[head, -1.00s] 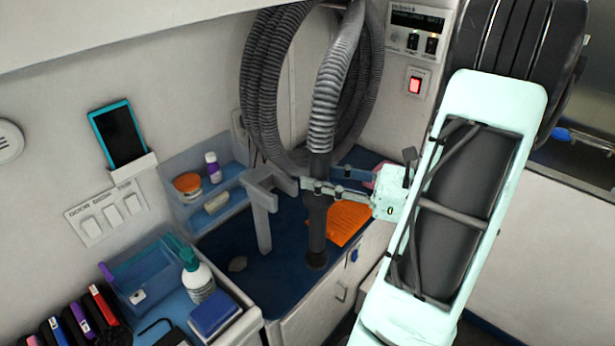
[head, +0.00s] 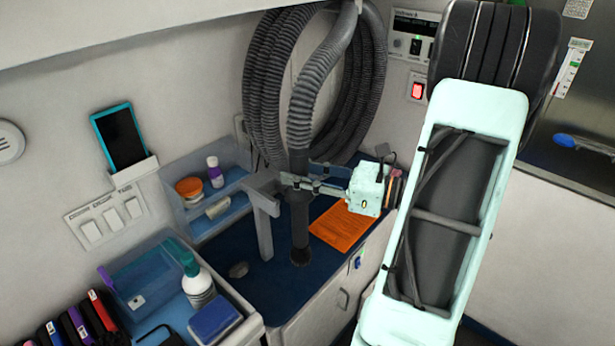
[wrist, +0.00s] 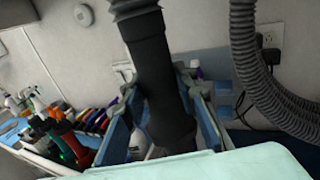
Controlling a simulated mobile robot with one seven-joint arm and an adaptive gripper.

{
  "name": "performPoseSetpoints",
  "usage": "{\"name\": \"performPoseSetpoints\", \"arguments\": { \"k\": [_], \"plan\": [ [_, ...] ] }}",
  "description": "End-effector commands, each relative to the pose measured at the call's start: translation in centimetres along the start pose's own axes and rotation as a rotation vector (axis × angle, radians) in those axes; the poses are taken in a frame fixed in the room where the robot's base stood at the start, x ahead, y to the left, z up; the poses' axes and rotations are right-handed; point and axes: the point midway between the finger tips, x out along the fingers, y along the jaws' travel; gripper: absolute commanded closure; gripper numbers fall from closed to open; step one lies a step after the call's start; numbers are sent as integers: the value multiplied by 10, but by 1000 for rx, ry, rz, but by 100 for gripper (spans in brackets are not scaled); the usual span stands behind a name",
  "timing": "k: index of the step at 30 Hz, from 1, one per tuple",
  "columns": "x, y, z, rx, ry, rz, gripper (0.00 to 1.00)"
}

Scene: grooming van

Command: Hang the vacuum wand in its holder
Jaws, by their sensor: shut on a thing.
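The vacuum wand (head: 299,215) is a dark, nearly upright tube joined at its top to a ribbed grey hose (head: 318,82). My gripper (head: 290,181) is shut around its upper part. In the wrist view the wand (wrist: 155,80) runs down between my two fingers (wrist: 168,112). The holder, seemingly the grey forked bracket (head: 263,232) on a post, stands just left of the wand. Its fork is partly behind my fingers. The wand is beside the bracket; I cannot tell whether they touch. The wand's lower end is low over the blue counter; contact is unclear.
Coiled hose (head: 262,90) hangs on the wall behind. An orange sheet (head: 343,226) lies on the blue counter right of the wand. A blue shelf (head: 205,222) with small containers and a spray bottle (head: 197,280) are to the left. The counter's front edge is clear.

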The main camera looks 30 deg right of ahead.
Motion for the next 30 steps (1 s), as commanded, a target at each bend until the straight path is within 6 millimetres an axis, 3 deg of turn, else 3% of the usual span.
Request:
{"name": "performPoseSetpoints", "arguments": {
  "k": [30],
  "plan": [
    [70, -27, -1, 0, -2, 0, 100]
  ]
}}
